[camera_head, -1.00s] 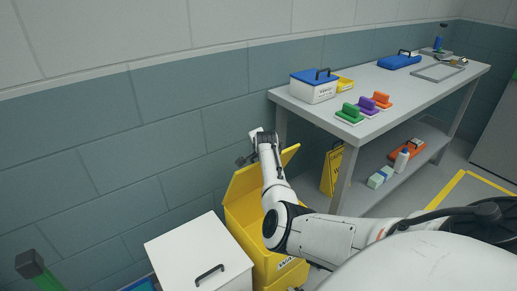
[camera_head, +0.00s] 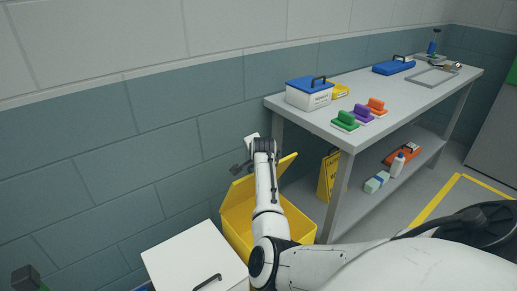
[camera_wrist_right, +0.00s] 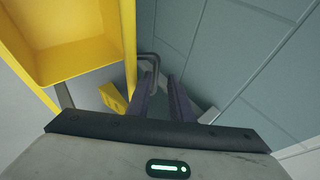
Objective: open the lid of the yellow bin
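The yellow bin (camera_head: 236,221) stands against the wall in the head view, partly hidden by my right arm. Its lid (camera_head: 286,165) is raised steeply at the wall side, and the bin's mouth is uncovered. In the right wrist view the bin's empty-looking inside (camera_wrist_right: 75,60) fills the upper left, with the lid (camera_wrist_right: 129,40) seen nearly edge-on. My right gripper (camera_head: 241,168) is behind the lid, on its wall side. Its two fingers (camera_wrist_right: 162,88) are apart; a dark looped handle (camera_wrist_right: 149,58) on the lid is by the left finger's tip.
A white-lidded bin (camera_head: 184,262) stands left of the yellow one. A grey table (camera_head: 390,107) with boxes and brushes is on the right, with a yellow sign (camera_head: 327,178) by its leg. The tiled wall (camera_head: 150,150) is close behind the bin.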

